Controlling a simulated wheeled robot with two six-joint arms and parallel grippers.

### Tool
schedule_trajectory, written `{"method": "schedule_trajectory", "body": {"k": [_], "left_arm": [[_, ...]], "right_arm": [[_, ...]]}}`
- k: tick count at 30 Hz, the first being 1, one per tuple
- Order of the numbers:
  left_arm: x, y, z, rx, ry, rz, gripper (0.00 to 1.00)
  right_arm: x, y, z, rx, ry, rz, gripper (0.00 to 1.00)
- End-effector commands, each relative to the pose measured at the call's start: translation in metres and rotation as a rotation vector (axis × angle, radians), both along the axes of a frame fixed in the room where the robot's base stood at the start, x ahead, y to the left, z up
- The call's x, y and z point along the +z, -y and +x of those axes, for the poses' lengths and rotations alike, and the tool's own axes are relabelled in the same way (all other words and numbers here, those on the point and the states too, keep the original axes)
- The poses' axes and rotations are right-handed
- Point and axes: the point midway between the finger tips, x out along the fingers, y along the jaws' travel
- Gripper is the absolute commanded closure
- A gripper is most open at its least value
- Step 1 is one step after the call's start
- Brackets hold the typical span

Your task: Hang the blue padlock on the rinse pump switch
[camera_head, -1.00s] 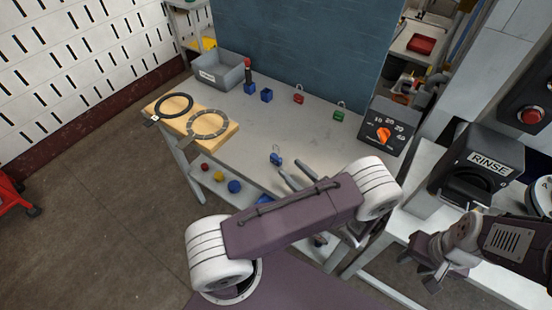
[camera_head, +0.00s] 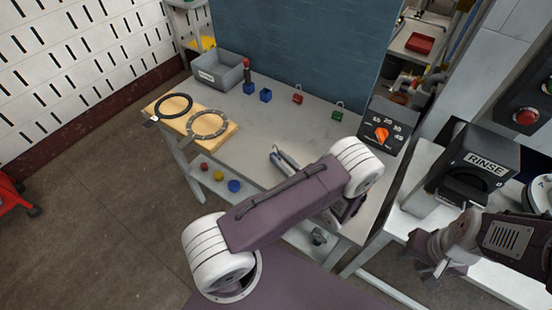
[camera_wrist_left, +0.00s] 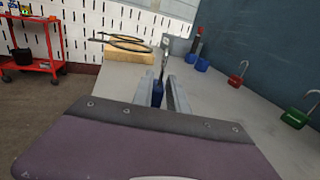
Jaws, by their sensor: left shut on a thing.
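My left gripper (camera_head: 284,158) is over the grey bench and shut on the blue padlock. The padlock's blue body (camera_wrist_left: 158,93) shows between the two fingers in the left wrist view, with its metal shackle standing up above it. In the head view the fingers mostly hide the padlock. The rinse pump switch (camera_head: 478,158) is a black box labelled RINSE with a dark rotary handle, at the right, well apart from the padlock. My right gripper (camera_head: 436,268) is below the switch, and its finger gap is unclear.
A red padlock (camera_head: 297,99) and a green padlock (camera_head: 337,115) stand at the back of the bench (camera_head: 245,148). A dial box with an orange knob (camera_head: 381,134) stands at the bench's right end. A grey bin (camera_head: 217,72), blue blocks and a wooden board with rings are at left.

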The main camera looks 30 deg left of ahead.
Motion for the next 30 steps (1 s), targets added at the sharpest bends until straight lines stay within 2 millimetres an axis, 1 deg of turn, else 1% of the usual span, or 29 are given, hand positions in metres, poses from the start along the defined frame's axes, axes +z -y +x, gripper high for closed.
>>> {"method": "schedule_trajectory", "body": {"k": [4, 7, 8, 15, 18, 22, 30], "left_arm": [[0.002, 0.0, 0.0, 0.0, 0.001, -0.001, 1.0], [0.013, 0.0, 0.0, 0.0, 0.002, -0.002, 1.0], [0.019, 0.0, 0.001, 0.0, 0.002, -0.002, 1.0], [0.076, 0.0, 0.0, 0.0, 0.004, -0.001, 1.0], [0.091, 0.0, 0.0, 0.0, 0.002, -0.001, 1.0], [0.1, 0.0, 0.0, 0.0, 0.001, 0.0, 1.0], [0.1, 0.0, 0.0, 0.0, 0.0, 0.0, 1.0]], "right_arm": [[0.0, 0.0, 0.0, 0.0, 0.0, 0.0, 0.63], [0.002, 0.0, 0.0, 0.0, 0.0, 0.0, 0.63], [0.003, 0.0, 0.0, 0.0, 0.0, 0.0, 0.63], [0.008, 0.0, 0.0, 0.0, 0.0, 0.0, 0.63], [0.009, 0.0, 0.0, 0.0, 0.0, 0.0, 0.63], [0.01, 0.0, 0.0, 0.0, 0.0, 0.0, 0.63], [0.01, 0.0, 0.0, 0.0, 0.0, 0.0, 0.63]]}}
